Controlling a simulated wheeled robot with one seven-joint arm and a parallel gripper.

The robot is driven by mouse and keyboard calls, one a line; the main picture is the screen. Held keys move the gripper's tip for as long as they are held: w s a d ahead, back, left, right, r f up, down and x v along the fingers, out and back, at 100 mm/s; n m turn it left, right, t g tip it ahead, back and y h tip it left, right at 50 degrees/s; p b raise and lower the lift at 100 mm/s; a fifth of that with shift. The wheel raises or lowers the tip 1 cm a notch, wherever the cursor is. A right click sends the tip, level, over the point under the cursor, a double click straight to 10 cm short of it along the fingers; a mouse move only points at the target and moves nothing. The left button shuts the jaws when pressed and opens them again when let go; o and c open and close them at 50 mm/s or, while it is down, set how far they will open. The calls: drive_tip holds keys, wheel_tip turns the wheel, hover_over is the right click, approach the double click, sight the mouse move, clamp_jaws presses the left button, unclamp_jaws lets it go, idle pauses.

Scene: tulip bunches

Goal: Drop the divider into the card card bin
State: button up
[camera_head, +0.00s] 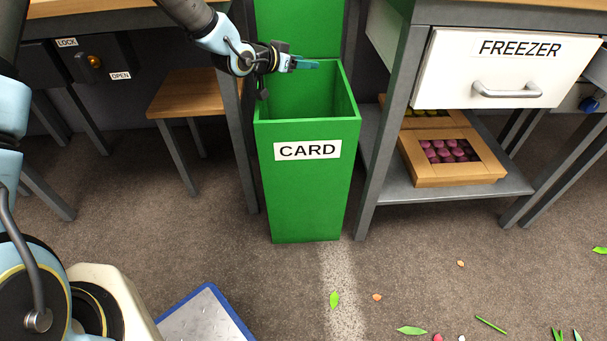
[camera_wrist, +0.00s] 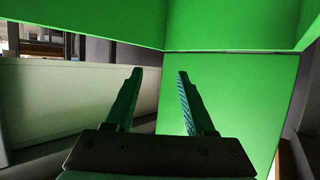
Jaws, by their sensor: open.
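The green card bin (camera_head: 308,195) stands on the floor in the head view, with a white CARD label on its front and an open top. My gripper (camera_head: 312,64) is over the bin's mouth, near its back rim. In the wrist view my gripper (camera_wrist: 158,78) has its two fingers apart with nothing between them. Green bin surfaces (camera_wrist: 240,90) fill much of the wrist view beyond the fingers. I cannot see the divider in either view; the bottom of the bin is hidden.
A workbench with a white FREEZER drawer (camera_head: 500,68) stands right of the bin. A box of pink items (camera_head: 455,175) sits on its lower shelf. A wooden stool (camera_head: 190,92) stands left of the bin. A blue-edged tray (camera_head: 205,318), leaves and petals lie on the floor.

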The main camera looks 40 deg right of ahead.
drive_tip(key=p+v, duration=0.1)
drive_tip(key=v, duration=0.9)
drive_tip(key=shift+a, duration=0.35)
drive_tip(key=shift+r, duration=0.1)
